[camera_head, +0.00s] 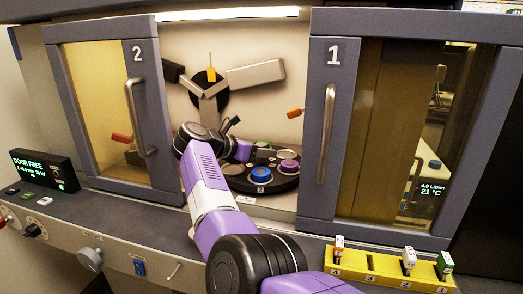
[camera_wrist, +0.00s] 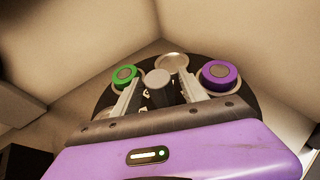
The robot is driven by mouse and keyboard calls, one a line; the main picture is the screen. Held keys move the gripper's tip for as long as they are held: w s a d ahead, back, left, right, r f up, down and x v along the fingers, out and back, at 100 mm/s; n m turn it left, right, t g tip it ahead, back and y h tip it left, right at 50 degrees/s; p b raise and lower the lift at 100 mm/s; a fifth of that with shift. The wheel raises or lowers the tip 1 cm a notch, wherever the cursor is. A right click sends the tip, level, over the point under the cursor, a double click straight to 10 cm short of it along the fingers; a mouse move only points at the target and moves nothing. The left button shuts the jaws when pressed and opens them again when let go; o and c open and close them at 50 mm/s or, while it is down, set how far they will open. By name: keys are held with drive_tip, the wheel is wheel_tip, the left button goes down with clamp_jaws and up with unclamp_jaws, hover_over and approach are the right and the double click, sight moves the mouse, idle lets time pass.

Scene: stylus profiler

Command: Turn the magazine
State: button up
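The magazine is a black round turntable (camera_head: 284,184) on the floor of the chamber, between the doors. It carries a blue ring (camera_head: 262,174), a purple ring (camera_head: 289,166) and a green ring (camera_head: 262,145); the number 2 shows on its front edge. In the wrist view the green ring (camera_wrist: 124,74) is left and the purple ring (camera_wrist: 218,72) right. A grey round knob (camera_wrist: 158,77) stands between them. My gripper (camera_wrist: 160,84) is open, with one finger on each side of the knob and apparent gaps; contact cannot be told. In the head view its fingers are not clear.
Door 2 (camera_head: 110,110) and door 1 (camera_head: 330,110) flank the opening my arm reaches through. A three-armed holder (camera_head: 208,92) is on the back wall above the magazine. A yellow rack (camera_head: 385,270) with tagged pieces lies at front right. A control panel (camera_head: 45,170) reads DOOR FREE.

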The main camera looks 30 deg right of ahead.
sight(243, 170)
drive_tip(key=shift+r, duration=0.1)
drive_tip(key=shift+v, duration=3.9)
